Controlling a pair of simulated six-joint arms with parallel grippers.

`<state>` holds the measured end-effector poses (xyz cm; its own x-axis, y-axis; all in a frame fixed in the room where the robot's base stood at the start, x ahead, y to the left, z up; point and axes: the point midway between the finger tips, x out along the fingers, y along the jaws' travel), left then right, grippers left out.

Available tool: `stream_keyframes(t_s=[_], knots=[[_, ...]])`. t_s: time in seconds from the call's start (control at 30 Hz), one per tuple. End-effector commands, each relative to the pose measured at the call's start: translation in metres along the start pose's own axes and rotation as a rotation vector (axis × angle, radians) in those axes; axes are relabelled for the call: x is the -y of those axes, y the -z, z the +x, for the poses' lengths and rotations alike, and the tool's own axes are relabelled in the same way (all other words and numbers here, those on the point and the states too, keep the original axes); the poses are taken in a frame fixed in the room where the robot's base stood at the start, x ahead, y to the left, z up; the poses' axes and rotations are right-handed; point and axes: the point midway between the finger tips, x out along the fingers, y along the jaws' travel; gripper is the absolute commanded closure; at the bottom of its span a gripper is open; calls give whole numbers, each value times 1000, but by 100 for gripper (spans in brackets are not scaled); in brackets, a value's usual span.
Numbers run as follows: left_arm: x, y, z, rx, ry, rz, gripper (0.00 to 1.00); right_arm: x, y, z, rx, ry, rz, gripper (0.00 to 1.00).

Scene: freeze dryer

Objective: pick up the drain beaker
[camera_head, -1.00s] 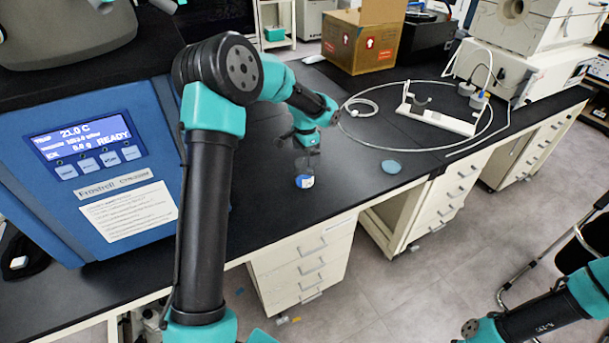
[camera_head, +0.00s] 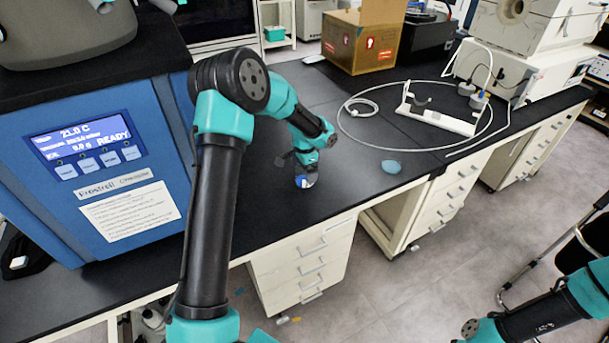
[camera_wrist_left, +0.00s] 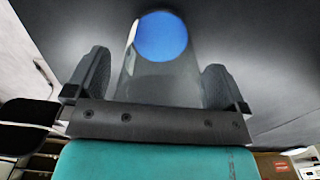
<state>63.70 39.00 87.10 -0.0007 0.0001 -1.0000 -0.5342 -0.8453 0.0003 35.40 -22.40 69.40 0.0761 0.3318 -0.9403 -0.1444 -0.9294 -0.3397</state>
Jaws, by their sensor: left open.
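The drain beaker (camera_head: 306,181) is a small clear vessel with a blue bottom and a white patch. It stands on the black bench near the front edge in the head view. My left gripper (camera_head: 304,160) is at the beaker, reaching in from above. In the left wrist view the beaker (camera_wrist_left: 160,45) is between the two open dark fingers of the left gripper (camera_wrist_left: 156,78), with a gap visible on the finger sides. The beaker's upper part is hidden by the gripper in the head view. My right arm shows at the lower right, its gripper out of frame.
A blue freeze dryer (camera_head: 100,170) with a lit display stands at the left. A pale blue disc (camera_head: 391,166) lies to the right of the beaker. A white stand (camera_head: 437,119), looped tubing and a cardboard box (camera_head: 362,42) are farther back. The bench between is clear.

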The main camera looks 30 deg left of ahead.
Motion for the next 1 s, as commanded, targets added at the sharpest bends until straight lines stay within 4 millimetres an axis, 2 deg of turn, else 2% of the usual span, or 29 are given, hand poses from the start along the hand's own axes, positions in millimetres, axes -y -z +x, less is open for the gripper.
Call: stream_keyframes(t_s=[0.53,1.0], knots=[[0,0,4,-1,0,-1,0,0,0,0,0,0,0,100],[0,0,4,-1,0,0,44,0,0,0,0,0,0,100]])
